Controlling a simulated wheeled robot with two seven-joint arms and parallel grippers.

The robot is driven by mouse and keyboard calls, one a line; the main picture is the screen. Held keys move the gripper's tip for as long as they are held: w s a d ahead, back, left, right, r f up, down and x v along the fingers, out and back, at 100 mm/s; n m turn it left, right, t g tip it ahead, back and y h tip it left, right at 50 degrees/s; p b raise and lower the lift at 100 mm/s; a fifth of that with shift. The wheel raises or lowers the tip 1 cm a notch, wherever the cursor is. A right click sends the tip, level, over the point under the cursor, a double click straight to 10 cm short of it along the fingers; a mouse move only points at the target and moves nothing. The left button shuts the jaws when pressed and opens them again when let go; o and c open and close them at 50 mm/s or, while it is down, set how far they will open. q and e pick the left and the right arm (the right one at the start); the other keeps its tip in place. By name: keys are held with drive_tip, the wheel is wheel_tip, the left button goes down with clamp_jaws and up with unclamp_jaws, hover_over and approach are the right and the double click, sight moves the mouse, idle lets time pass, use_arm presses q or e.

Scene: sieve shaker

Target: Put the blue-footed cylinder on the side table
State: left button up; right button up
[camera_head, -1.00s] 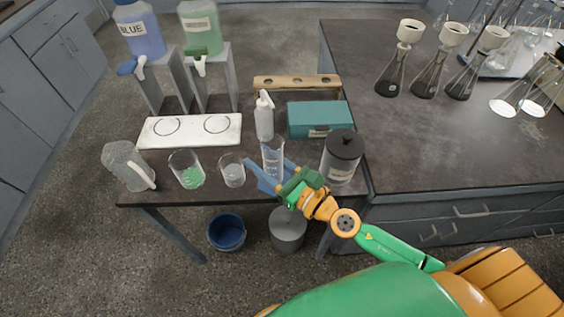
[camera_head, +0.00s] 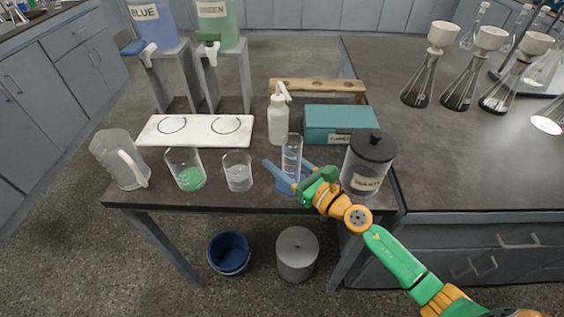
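The blue-footed cylinder (camera_head: 292,152) is a clear, narrow, upright glass with a blue foot, near the front edge of the dark table (camera_head: 225,200). My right gripper (camera_head: 285,164) reaches in from the right, low by the cylinder. Its two blue fingers are spread, one to the left of the cylinder and one to the right behind it. I cannot tell whether either finger touches the glass. The fingers partly cover the foot. My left gripper is out of view.
Left of the cylinder stand a clear beaker (camera_head: 238,172), a beaker with green contents (camera_head: 186,169) and a jug (camera_head: 119,160). A lidded jar (camera_head: 367,165) is close on the right. A wash bottle (camera_head: 279,118) and teal box (camera_head: 340,123) stand behind. A large bench (camera_head: 460,160) adjoins at right.

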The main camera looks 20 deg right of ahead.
drive_tip(key=shift+o, duration=0.9)
drive_tip(key=shift+s+r, duration=0.1)
drive_tip(key=shift+s, duration=0.05)
drive_tip(key=b+v, duration=0.4)
drive_tip(key=v, duration=0.7)
drive_tip(key=shift+s+d+b, duration=0.1)
drive_tip(key=shift+b, duration=0.3)
drive_tip(key=shift+s+d+r, duration=0.1)
drive_tip(key=shift+s, duration=0.15)
